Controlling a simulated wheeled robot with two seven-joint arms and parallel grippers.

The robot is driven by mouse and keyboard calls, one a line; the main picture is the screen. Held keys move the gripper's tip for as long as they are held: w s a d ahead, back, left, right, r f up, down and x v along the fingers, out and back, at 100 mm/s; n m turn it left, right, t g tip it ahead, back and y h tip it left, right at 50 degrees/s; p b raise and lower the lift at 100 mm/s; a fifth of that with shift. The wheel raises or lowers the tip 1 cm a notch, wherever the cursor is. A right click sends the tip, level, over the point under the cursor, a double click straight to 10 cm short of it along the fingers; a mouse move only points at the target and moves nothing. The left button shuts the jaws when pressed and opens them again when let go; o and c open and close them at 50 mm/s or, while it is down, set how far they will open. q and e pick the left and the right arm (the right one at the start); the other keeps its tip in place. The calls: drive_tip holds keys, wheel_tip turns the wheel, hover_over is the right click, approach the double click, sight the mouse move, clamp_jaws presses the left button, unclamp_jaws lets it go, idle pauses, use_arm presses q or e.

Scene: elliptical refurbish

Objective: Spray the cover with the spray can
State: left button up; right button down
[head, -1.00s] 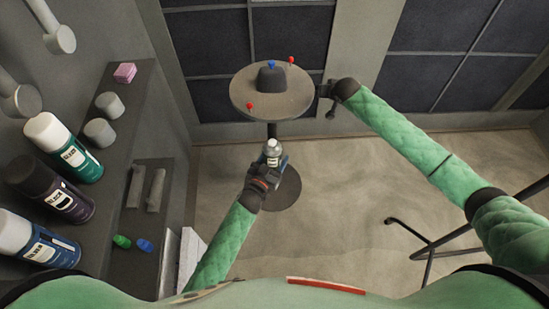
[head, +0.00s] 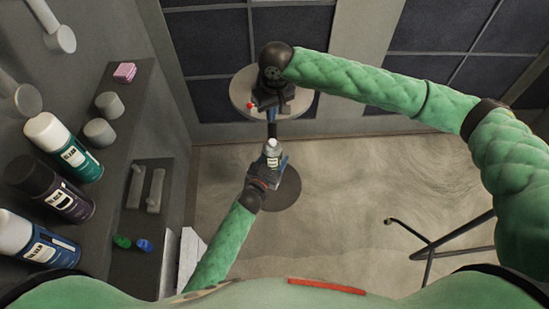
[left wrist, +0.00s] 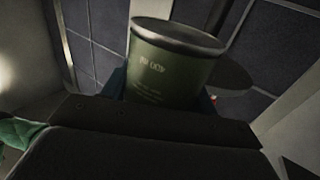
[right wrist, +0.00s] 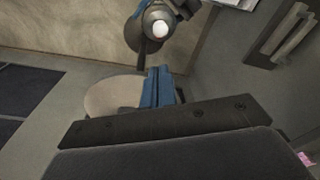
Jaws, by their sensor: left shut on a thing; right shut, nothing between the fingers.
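My left gripper (head: 268,170) is shut around a spray can (head: 273,152) with a silver top and pale nozzle, held upright in front of the round stand (head: 241,97). The can's olive-green side fills the upper middle of the left wrist view (left wrist: 172,68). My right gripper (head: 272,117) is shut and empty, its blue fingers reaching past the stand's near edge towards the can. In the right wrist view its fingers (right wrist: 156,88) are together, with the can's white nozzle (right wrist: 160,28) apart beyond them. The cover is not clearly visible; my right arm hides most of the stand's top.
A shelf (head: 135,100) at the left bears several spray cans, including a green one (head: 63,146), a black one (head: 50,188) and a blue one (head: 36,240). A dark metal frame (head: 430,248) stands at the right. The floor between is clear.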

sight(272, 141)
drive_tip(key=shift+n+g+h, duration=0.3)
drive_tip(key=shift+h, duration=0.1)
drive_tip(key=shift+s+f, duration=0.45)
drive_tip(key=shift+f, duration=0.5)
drive_tip(key=shift+s+f, duration=0.4)
drive_tip(key=shift+f, duration=0.5)
drive_tip(key=shift+s+f, duration=0.45)
drive_tip(key=shift+f, duration=0.5)
drive_tip(key=shift+f, duration=1.1)
drive_tip(key=shift+r, duration=2.55)
wheel_tip(272, 141, up, 12)
